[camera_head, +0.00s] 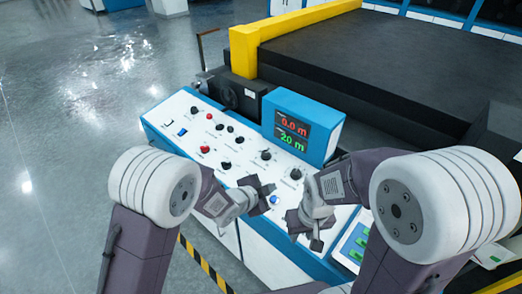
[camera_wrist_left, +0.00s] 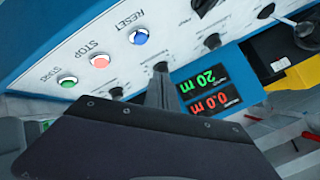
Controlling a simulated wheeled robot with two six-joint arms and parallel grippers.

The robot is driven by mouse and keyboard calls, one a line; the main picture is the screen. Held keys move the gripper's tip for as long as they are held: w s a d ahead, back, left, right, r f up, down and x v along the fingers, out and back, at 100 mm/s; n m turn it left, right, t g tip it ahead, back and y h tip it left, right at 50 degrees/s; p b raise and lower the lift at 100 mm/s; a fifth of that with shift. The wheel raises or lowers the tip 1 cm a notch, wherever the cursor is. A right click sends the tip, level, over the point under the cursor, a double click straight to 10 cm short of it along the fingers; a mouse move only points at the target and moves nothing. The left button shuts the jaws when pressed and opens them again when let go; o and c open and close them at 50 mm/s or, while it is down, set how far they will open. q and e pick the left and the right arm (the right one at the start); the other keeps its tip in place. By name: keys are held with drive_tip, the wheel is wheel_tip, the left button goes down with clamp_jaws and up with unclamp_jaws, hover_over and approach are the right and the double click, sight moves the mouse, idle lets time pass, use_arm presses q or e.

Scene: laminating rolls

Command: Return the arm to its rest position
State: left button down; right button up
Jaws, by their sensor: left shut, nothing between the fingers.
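My left gripper (camera_head: 264,194) is over the white control panel (camera_head: 190,128), left of my right gripper and a little higher in the head view. It is shut and empty. In the left wrist view its dark body and narrow finger (camera_wrist_left: 160,88) cover the lower middle, in front of the panel. My right gripper (camera_head: 305,232) is over the panel's lower right part; I cannot tell whether its fingers are open or shut. Both arms are bent in towards the panel, and the grippers are close together but apart.
The blue RESET button (camera_wrist_left: 138,36) and red STOP button (camera_wrist_left: 99,61) show nearby. A dark machine bed (camera_head: 400,60) lies behind. Open floor (camera_head: 70,130) is at left.

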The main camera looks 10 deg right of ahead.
use_arm(q)
drive_tip(key=w+a+r+n+t+y, duration=0.1)
drive_tip(key=w+a+r+n+t, duration=0.15)
drive_tip(key=w+a+r, duration=0.55)
drive_tip(key=s+a+n+y, duration=0.2)
drive_tip(key=a+n+y, duration=0.1)
drive_tip(key=a, duration=0.5)
drive_tip(key=s+a+n+y, duration=0.2)
drive_tip(key=s+a+n, duration=0.1)
drive_tip(key=a, duration=0.6)
drive_tip(key=s+a+f+n+g, duration=0.1)
drive_tip(key=s+f+n+g, duration=0.1)
drive_tip(key=s, duration=0.4)
drive_tip(key=s+a+f+n+g+y, duration=0.1)
drive_tip(key=s+a+f+n+g, duration=0.1)
drive_tip(key=s, duration=0.5)
drive_tip(key=s+a+f+n+g+y, duration=0.1)
drive_tip(key=s+a+f+n+g, duration=0.1)
drive_tip(key=s+f+n+g, duration=0.2)
drive_tip(key=s+n+g, duration=0.1)
drive_tip(key=s+n, duration=0.1)
drive_tip(key=s, duration=0.1)
drive_tip(key=shift+f, duration=0.15)
